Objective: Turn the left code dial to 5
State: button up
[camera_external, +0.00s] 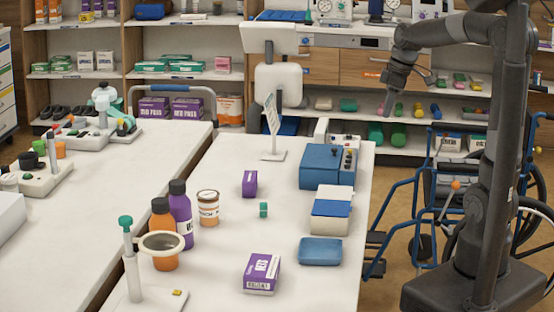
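A blue box (320,165) stands at the far right of the near white table. Its grey panel (349,160) carries small dark knobs. They may be code dials, but I cannot tell which is the left one or read any number. My gripper (388,108) hangs pointing down at the upper right, above and to the right of the box and apart from it. It is small and dark, and I cannot tell whether its fingers are open or shut. I see nothing held in it.
A white-and-blue container (331,223) and a blue tray (320,251) stand in front of the box. Bottles (180,213), a purple carton (262,272) and a ring stand (134,262) are further left. A wheelchair (450,190) is right of the table. The table's middle is mostly clear.

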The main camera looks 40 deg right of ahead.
jog(key=w+d+f+n+g+y, duration=0.1)
jog(key=w+d+f+n, duration=0.1)
jog(key=w, duration=0.3)
jog(key=w+d+f+n, duration=0.1)
jog(key=w+f+n, duration=0.2)
jog(key=w, duration=0.2)
jog(key=n+g+y, duration=0.1)
jog(key=n+y, duration=0.1)
jog(key=n, duration=0.2)
send_near(348, 164)
jog(key=x, duration=0.7)
jog(key=shift+w+f, duration=0.15)
jog(key=shift+f, duration=0.1)
grip_shut()
